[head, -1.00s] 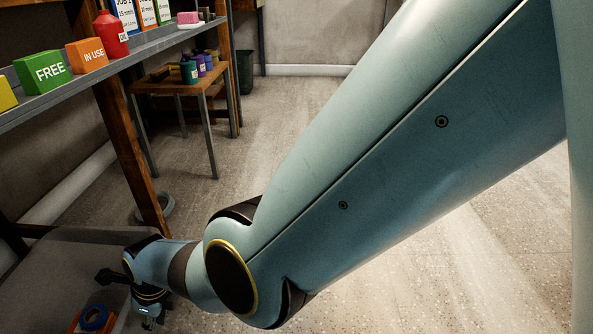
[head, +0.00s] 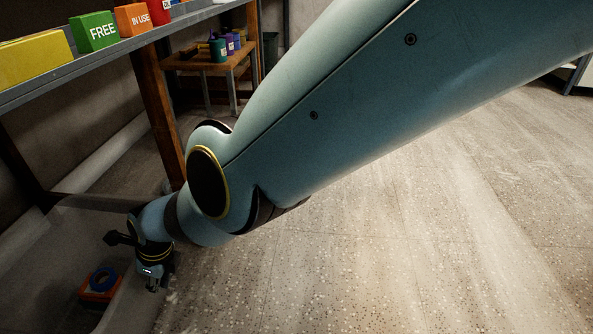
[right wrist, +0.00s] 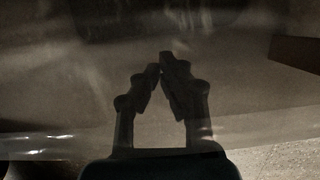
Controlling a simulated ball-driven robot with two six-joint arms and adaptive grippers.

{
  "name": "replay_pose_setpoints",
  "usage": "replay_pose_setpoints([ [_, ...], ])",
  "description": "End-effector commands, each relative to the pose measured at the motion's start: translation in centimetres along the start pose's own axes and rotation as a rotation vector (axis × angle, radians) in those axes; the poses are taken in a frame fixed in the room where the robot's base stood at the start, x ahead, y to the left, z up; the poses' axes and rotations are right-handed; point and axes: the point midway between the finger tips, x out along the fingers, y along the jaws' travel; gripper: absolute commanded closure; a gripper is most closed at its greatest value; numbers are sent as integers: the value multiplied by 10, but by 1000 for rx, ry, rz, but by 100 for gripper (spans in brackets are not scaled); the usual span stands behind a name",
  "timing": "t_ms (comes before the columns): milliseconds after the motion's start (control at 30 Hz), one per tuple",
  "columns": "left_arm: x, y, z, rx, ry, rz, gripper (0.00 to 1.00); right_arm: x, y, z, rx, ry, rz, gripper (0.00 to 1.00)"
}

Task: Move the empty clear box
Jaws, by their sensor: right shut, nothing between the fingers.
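A large, hazy clear box (head: 50,262) fills the lower left of the head view, cut off by the picture edge. Its rim runs toward the wooden post. My right gripper (head: 153,285) is at its right side, pointing down; I cannot tell whether it touches the box. In the right wrist view the two dark fingers (right wrist: 164,66) lean together with nothing between them, and a hazy clear wall (right wrist: 60,105) spans the view around them. My left gripper is not in view.
A red-orange block with a blue ring (head: 102,281) shows through the clear box; I cannot tell whether it is inside. A grey shelf (head: 120,50) with coloured blocks stands above, on a wooden post (head: 160,115). A small table (head: 205,62) stands behind. The floor (head: 400,230) at right is clear.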

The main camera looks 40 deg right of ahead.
Motion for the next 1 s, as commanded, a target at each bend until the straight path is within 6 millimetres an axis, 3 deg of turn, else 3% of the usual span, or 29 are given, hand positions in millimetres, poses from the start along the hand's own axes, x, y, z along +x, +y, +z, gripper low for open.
replay_pose_setpoints([
  [467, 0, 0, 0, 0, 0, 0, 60, -10, 1, 3, 0, -5, -1, 100],
  [800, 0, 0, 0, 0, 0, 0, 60, -49, 1, 0, 2, -3, 0, 100],
  [1000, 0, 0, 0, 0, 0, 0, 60, -61, 0, -46, 4, 3, 0, 100],
])
